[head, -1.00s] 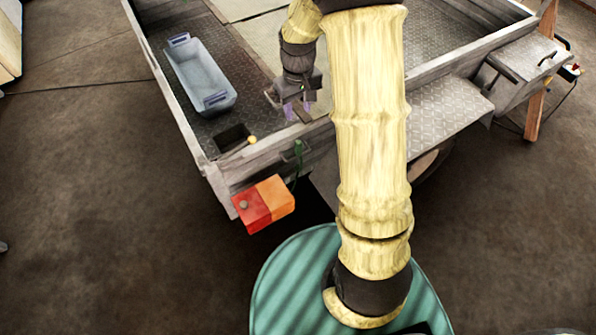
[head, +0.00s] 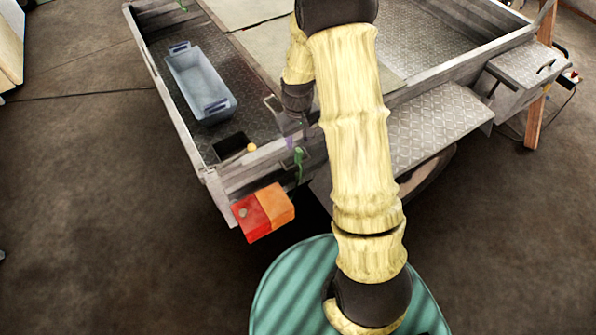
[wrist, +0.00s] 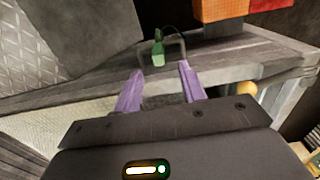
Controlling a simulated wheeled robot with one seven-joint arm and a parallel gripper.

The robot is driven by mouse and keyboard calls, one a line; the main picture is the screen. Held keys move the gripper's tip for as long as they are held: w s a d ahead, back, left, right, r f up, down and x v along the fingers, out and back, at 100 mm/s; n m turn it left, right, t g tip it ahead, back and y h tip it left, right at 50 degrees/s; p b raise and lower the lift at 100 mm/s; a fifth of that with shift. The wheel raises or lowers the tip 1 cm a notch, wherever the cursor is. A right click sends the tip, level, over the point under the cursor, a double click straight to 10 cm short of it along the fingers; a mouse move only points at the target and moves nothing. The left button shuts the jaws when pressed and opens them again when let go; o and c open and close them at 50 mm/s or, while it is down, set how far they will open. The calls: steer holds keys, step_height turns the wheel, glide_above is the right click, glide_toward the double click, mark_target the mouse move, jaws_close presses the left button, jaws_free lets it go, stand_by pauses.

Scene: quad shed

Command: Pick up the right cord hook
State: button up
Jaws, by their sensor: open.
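A small green hook-like piece (head: 299,158), which I take for the cord hook, shows at the trailer's near rail (head: 262,164). In the wrist view the green piece (wrist: 158,50) stands upright at the rail beside a thin dark loop (wrist: 178,40). My gripper (wrist: 160,88) has its two purple fingers apart, with nothing held between them. The green piece lies beyond the fingertips, between their lines, with a gap. In the head view my gripper (head: 292,137) is mostly hidden by my arm, just behind the green piece. I cannot see a cord clearly.
A blue-grey tray (head: 200,85) lies on the trailer bed at left. A yellow ball (head: 251,147) and a dark square patch (head: 230,146) are near the rail's left end. A red and orange lamp (head: 263,212) juts below the rail. Floor at left is clear.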

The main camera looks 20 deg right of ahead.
mark_target(298, 149)
steer(key=shift+f, duration=1.45)
steer(key=shift+f, duration=0.1)
step_height(298, 149, down, 5)
steer(key=shift+w+d, duration=0.1)
jaws_close()
